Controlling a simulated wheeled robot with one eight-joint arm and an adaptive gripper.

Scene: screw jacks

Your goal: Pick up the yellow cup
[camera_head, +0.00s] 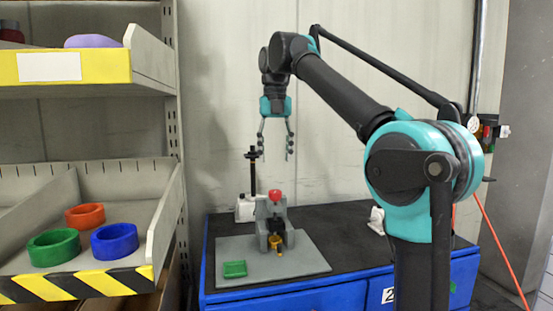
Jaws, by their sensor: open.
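The yellow cup (276,244) is small and sits low at the front of a grey fixture (272,222) on a grey board (312,262). A red part (275,195) is at the top of this fixture. My gripper (275,152) hangs pointing down, well above the fixture and the cup. Its fingers are apart, with nothing seen between them. The cup is too small in this view to show its inside.
A green tray (235,269) lies left of the cup on the board. A tall black post on a white base (246,208) stands behind. A shelf bin (100,283) at left holds red, green and blue rings. The dark tabletop (340,238) is mostly free at right.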

